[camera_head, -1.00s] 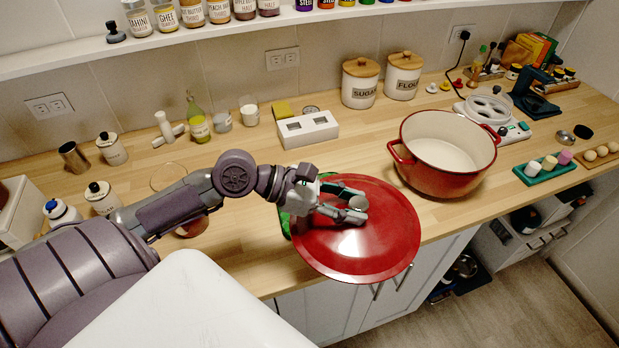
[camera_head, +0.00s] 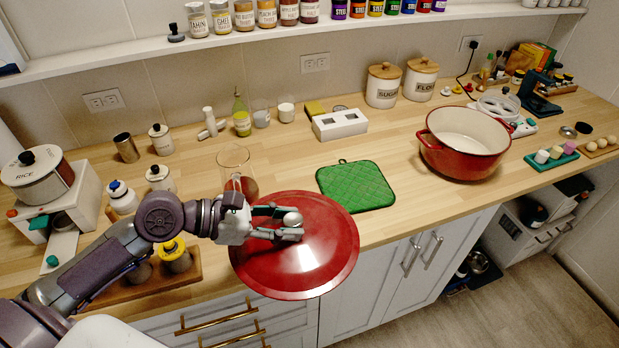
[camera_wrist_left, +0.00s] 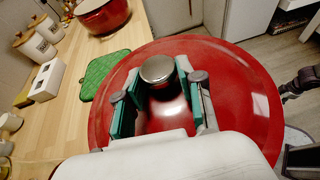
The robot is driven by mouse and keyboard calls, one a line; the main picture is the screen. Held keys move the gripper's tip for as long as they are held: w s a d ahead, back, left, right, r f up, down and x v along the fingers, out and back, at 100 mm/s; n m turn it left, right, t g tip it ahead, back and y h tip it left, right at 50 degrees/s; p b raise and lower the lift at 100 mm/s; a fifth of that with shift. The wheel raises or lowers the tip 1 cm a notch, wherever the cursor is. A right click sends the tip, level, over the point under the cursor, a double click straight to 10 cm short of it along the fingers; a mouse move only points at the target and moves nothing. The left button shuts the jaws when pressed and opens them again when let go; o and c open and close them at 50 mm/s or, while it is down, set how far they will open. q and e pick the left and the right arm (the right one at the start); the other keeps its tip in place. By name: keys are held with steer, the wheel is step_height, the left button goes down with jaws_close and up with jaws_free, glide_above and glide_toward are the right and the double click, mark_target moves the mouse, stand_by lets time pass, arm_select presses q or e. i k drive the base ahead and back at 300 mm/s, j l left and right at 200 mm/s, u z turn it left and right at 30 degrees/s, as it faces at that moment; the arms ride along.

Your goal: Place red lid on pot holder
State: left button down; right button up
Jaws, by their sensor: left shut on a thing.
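The red lid (camera_head: 300,262) is round and glossy with a silver knob. My left gripper (camera_head: 290,228) is shut on the knob; the wrist view also shows the gripper (camera_wrist_left: 160,95) with its fingers on both sides of the knob on the red lid (camera_wrist_left: 235,95). The lid overlaps the counter's front edge in the head view; whether it touches the counter I cannot tell. My right gripper is not in view.
The open red pot (camera_head: 462,150) stands right of the pot holder. A white block with two openings (camera_head: 340,125) stands behind it. A clear glass (camera_head: 236,170) stands close behind the lid. The counter (camera_head: 400,215) is clear between pot holder and pot.

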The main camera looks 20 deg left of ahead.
mark_target(353, 182)
steer(key=u, duration=1.7)
steer(key=l+u, duration=0.4)
steer(key=l, duration=0.3)
steer(key=k+l+u, duration=0.15)
steer(key=l+u, duration=0.25)
steer(key=l, duration=0.25)
steer(key=k+l, duration=0.1)
steer(key=l, duration=0.4)
steer(key=k+l, duration=0.1)
steer(key=l, duration=0.4)
steer(key=k+l, duration=0.15)
steer(key=l, duration=0.4)
steer(key=k+l, duration=0.1)
steer(key=l, duration=0.4)
